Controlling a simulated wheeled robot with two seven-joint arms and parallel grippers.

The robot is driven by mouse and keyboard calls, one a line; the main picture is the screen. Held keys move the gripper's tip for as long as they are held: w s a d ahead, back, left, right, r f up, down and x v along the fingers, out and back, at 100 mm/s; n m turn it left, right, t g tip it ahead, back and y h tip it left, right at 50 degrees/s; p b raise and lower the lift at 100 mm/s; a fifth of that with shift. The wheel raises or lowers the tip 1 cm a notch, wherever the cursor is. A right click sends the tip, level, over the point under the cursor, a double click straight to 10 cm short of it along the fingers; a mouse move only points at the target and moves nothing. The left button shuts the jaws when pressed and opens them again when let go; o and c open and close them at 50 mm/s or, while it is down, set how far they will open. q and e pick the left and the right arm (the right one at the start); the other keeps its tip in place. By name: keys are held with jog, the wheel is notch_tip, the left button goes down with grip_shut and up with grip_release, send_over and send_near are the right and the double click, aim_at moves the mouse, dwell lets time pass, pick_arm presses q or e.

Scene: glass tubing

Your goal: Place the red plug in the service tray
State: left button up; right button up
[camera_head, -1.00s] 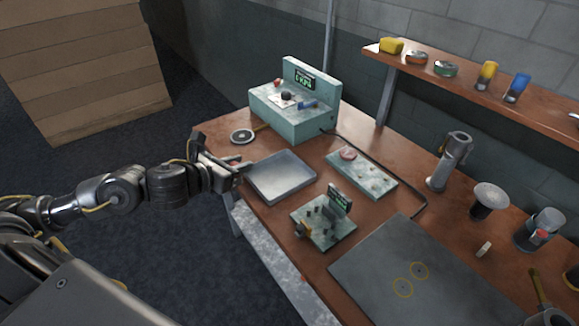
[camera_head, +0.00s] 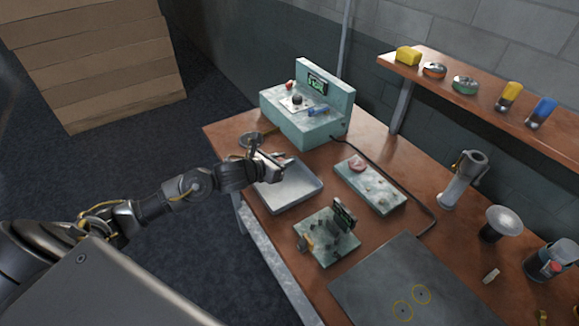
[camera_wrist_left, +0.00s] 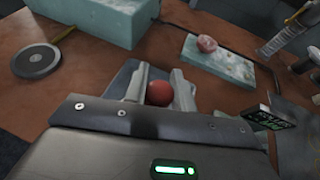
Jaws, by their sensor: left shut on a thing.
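The red plug (camera_wrist_left: 159,92) shows as a round red end between the fingers of my left gripper (camera_wrist_left: 160,86) in the left wrist view. The gripper is shut on it. In the head view my left gripper (camera_head: 277,164) is over the service tray (camera_head: 302,196), a shallow grey metal tray at the table's left edge. The hand covers part of the tray's far side. The plug cannot be made out clearly in the head view, and its height above the tray floor is hard to judge.
A teal box (camera_head: 318,125) with a display stands behind the tray. A round grey disc (camera_head: 250,139) lies at the far left. A teal plate (camera_head: 370,185) and a small teal fixture (camera_head: 327,236) sit right of and before the tray. A grey mat (camera_head: 400,290) lies nearer.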

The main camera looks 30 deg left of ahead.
pick_arm(q)
jog(key=shift+w+d+f+p, duration=0.15)
jog(key=shift+w+f+p, duration=0.05)
jog(key=shift+w+f, duration=0.65)
jog(key=shift+w+d+f+p, duration=0.1)
jog(key=shift+w+f+p, duration=0.1)
jog(key=shift+w+f, duration=0.6)
jog(key=shift+s+f+p, duration=0.2)
jog(key=shift+f+p, duration=0.55)
jog(key=shift+f, duration=1)
jog(key=shift+f, duration=0.15)
jog(key=shift+f, duration=0.1)
jog(key=o, duration=1)
